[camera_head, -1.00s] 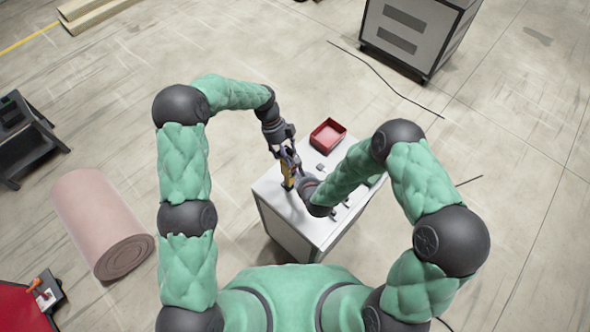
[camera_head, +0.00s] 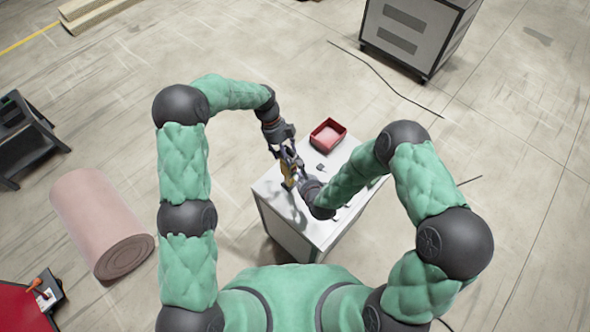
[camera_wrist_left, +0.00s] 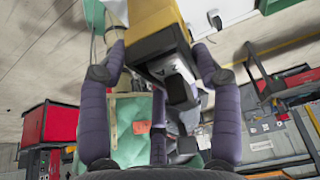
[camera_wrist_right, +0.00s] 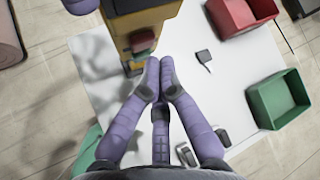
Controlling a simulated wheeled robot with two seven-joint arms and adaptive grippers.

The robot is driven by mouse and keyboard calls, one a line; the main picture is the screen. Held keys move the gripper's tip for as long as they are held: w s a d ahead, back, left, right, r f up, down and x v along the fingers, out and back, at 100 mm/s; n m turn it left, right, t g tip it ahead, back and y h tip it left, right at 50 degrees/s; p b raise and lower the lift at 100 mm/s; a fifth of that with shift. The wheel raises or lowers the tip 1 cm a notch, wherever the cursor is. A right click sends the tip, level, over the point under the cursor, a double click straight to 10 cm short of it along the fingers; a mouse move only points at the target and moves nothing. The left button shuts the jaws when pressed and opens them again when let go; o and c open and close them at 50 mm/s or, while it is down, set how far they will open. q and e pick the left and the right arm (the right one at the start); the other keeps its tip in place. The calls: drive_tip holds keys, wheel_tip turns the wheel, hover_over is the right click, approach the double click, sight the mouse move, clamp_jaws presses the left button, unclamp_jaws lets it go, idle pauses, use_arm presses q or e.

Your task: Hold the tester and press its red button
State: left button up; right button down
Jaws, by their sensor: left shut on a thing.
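The tester is a yellow block with dark parts. It shows upright in the head view (camera_head: 289,174), in the left wrist view (camera_wrist_left: 156,22) and at the top of the right wrist view (camera_wrist_right: 146,20). My left gripper (camera_head: 287,160) is shut on it, a finger on each side, and holds it above the table. The tester's red button (camera_wrist_right: 143,36) faces my right gripper. My right gripper (camera_wrist_right: 158,68) has its fingertips together and empty, close to the button; whether they touch it I cannot tell. In the head view my right arm partly hides this gripper.
The white table (camera_head: 274,190) stands under both grippers. A red bin (camera_head: 316,138) is at its far edge, and a green bin (camera_wrist_right: 262,110) shows in the right wrist view. Small dark parts (camera_wrist_right: 204,57) lie on the table. A grey cabinet (camera_head: 415,30) stands beyond.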

use_arm(q)
drive_tip(key=shift+s+f, duration=0.1)
use_arm(e)
drive_tip(key=s+d, duration=0.3)
drive_tip(key=shift+s+d, duration=0.25)
drive_tip(key=shift+s, duration=0.15)
idle(0.4)
idle(0.5)
use_arm(q)
drive_tip(key=o, duration=1.8)
drive_tip(key=shift+c, duration=0.2)
